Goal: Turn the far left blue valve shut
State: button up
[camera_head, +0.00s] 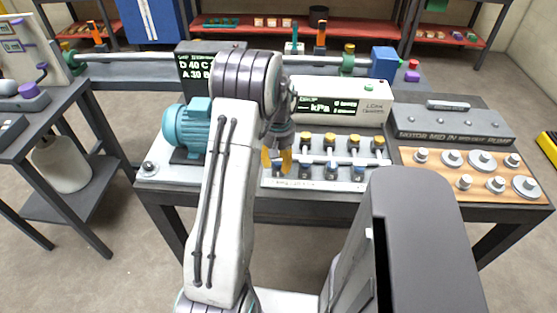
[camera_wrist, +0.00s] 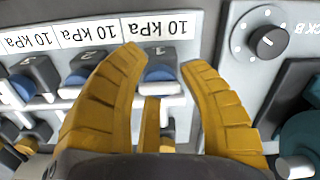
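In the wrist view, three blue valves with dark grey handles stand in a row below upside-down "10 kPa" labels. The rightmost blue valve (camera_wrist: 160,74) there is the far left one of the panel, since this view is turned round. Another blue valve (camera_wrist: 77,79) lies just outside the left finger.
A row of yellow valves (camera_head: 330,138) stands behind the blue ones. A blue-green motor (camera_head: 188,128) is left of the panel. A black dial (camera_wrist: 267,42) sits close to the right finger in the wrist view. A wooden board with metal knobs (camera_head: 470,172) is at right.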

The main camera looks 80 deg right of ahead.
aim_at(279, 161)
jog(key=o, duration=0.3)
jog(key=shift+d+r, duration=0.1)
jog(key=shift+d, duration=0.05)
jog(key=shift+o, duration=0.2)
notch_tip(279, 161, up, 12)
dwell(0.4)
dwell(0.8)
